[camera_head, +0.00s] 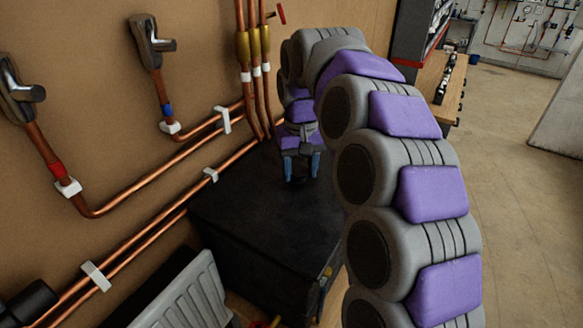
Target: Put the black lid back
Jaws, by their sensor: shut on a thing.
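The black lid (250,205) shows as a broad, flat, dark top over a black box (245,270) by the wall. My gripper (300,168) points down at the far part of this top, with blue fingertips on either side of a small dark piece. It is shut on that piece, which looks like the lid's handle. I cannot tell whether the lid rests fully on the box or sits slightly above it. My arm hides the lid's right side.
Copper pipes (150,182) with white clips run along the brown wall at left, with valves above. A white radiator (188,295) stands in front of the box at lower left. A wooden bench (455,85) is behind at right. The floor (515,220) at right is clear.

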